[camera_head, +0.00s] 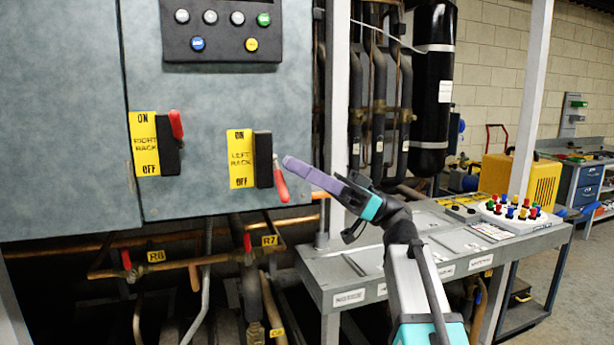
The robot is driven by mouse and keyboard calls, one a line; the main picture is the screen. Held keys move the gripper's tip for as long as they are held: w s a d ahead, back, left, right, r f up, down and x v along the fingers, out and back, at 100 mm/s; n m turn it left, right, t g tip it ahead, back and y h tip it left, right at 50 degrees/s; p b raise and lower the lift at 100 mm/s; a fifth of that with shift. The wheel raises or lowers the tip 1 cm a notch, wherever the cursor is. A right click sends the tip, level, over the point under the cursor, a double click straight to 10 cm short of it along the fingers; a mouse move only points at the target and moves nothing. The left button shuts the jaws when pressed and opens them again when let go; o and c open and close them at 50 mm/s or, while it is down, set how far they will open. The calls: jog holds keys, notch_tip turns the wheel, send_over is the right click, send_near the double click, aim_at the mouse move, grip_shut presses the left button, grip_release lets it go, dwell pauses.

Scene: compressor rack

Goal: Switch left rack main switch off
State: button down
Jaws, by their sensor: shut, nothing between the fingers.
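The left rack main switch (263,160) is a black block on the grey cabinet, beside a yellow label (240,159) marked ON at the top and OFF at the bottom. Its red handle (281,183) points down, at the OFF end. My gripper (289,163) is shut and empty, with its purple fingers pointing left. Its tip appears just right of the red handle's upper part; I cannot tell whether they touch.
The right rack switch (168,146) has its red handle (176,124) up, at ON. A button panel (222,45) sits above. A grey post (338,120) and a labelled workbench (455,250) stand to the right. Copper pipes (190,235) run below the cabinet.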

jog(key=shift+w+a+f+b, duration=0.1)
jog(key=shift+w+f+b, duration=0.1)
jog(key=shift+f+b, duration=0.7)
jog(key=shift+w+a+f+b, duration=0.1)
jog(key=shift+w+f+b, duration=0.1)
jog(key=shift+f+b, duration=0.65)
jog(key=shift+r+b, duration=0.15)
jog(key=shift+b, duration=0.15)
notch_tip(320, 180, up, 4)
jog(key=s+d+p, duration=0.1)
jog(key=s+d, duration=0.1)
jog(key=w+d+f, duration=0.4)
jog(key=w+d, duration=0.1)
jog(key=d, duration=0.2)
jog(key=shift+w+f, duration=0.25)
